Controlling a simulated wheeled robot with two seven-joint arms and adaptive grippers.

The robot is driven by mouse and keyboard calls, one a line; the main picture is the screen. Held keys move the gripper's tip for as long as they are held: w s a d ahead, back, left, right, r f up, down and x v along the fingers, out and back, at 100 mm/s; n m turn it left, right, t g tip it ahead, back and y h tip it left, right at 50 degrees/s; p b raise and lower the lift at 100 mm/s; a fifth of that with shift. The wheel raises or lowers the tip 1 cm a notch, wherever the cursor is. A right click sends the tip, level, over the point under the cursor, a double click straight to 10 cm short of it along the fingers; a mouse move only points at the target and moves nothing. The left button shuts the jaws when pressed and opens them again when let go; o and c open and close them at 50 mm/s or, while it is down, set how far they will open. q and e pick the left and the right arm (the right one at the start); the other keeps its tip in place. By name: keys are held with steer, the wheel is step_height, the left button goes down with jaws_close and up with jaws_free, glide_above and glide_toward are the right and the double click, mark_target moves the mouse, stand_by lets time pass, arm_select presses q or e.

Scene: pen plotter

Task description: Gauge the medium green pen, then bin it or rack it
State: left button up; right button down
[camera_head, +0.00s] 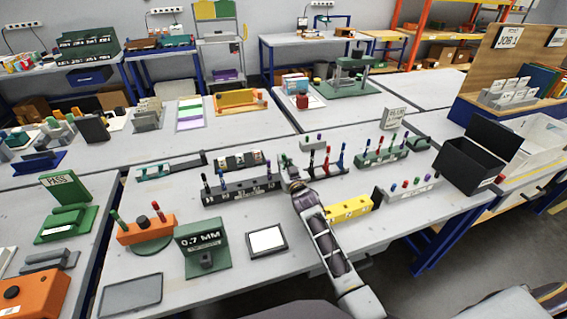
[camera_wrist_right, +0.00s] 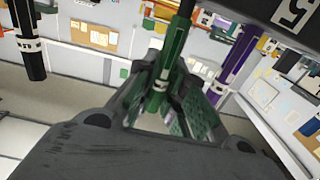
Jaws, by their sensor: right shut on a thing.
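My right gripper (camera_head: 290,178) is at the right end of the long black rack (camera_head: 240,192) in the head view. In the right wrist view, the gripper (camera_wrist_right: 165,100) is shut on a green pen (camera_wrist_right: 165,72) with a white band; the pen stands roughly upright between the fingers. A small part of green shows above the gripper in the head view. A purple pen (camera_wrist_right: 238,62) and a black pen (camera_wrist_right: 30,45) flank it in the wrist view. A black bin (camera_head: 468,163) stands at the right. My left gripper is not in view.
A green stand with a 0.7 MM sign (camera_head: 202,245), an orange block (camera_head: 146,230) and a framed white pad (camera_head: 267,241) stand at the front left. A yellow block (camera_head: 349,208) and a grey pen rack (camera_head: 408,190) lie right of my arm. A PASS sign (camera_head: 66,187) stands left.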

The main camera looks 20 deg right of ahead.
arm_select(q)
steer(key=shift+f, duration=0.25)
arm_select(e)
steer(key=shift+d+f, duration=0.1)
steer(key=shift+f, duration=0.5)
steer(key=c, duration=1.4)
jaws_free()
steer(key=shift+r, duration=0.1)
steer(key=shift+r, duration=4.9)
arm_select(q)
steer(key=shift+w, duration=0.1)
